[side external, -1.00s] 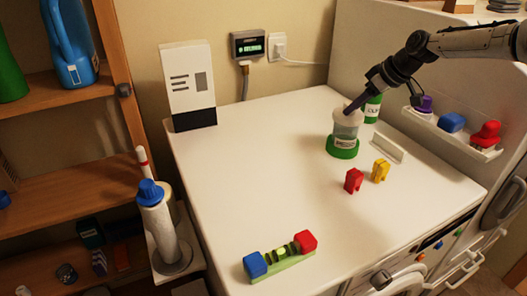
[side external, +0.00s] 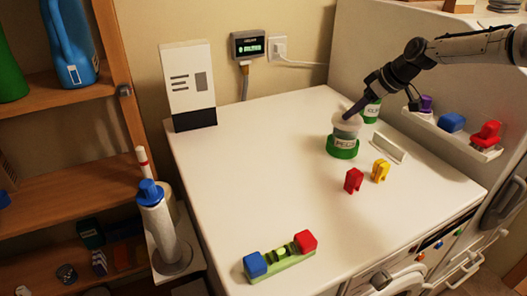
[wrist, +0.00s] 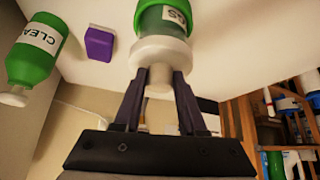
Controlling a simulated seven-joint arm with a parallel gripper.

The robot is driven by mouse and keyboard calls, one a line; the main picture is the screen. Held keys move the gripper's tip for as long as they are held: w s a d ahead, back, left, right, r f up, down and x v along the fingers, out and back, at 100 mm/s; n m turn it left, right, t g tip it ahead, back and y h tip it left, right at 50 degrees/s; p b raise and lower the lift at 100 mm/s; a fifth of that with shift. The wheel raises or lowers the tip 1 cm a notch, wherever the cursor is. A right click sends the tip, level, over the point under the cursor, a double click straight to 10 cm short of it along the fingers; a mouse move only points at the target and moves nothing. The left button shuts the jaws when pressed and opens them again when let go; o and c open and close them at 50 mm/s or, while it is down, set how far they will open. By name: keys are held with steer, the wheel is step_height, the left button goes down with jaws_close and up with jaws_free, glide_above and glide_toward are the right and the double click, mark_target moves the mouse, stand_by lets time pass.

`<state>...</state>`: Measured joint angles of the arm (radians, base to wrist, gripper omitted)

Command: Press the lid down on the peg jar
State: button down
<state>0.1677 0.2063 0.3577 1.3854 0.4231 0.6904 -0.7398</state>
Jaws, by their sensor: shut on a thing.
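The peg jar (side external: 343,142) stands upright on the white worktop, clear with a green base and a "PEGS" label. Its whitish lid (side external: 346,122) is on the jar's top in the side view. In the wrist view the pale lid (wrist: 160,52) meets the green-tinted jar (wrist: 162,16). My gripper (side external: 350,114) comes down at a slant from the upper right. Its dark fingers (wrist: 159,78) are shut on the lid's knob, one on each side. I cannot tell whether the lid is fully seated.
A green bottle (side external: 372,110) stands close behind the jar. A white bracket (side external: 389,148), a yellow peg (side external: 380,171) and a red peg (side external: 354,181) lie to its right and front.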

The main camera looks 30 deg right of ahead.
steer(key=shift+f, duration=0.15)
steer(key=shift+c, duration=2)
jaws_free()
steer(key=shift+c, duration=1.4)
steer(key=shift+r, duration=0.2)
steer(key=shift+r, duration=0.85)
steer(key=shift+r, duration=2.45)
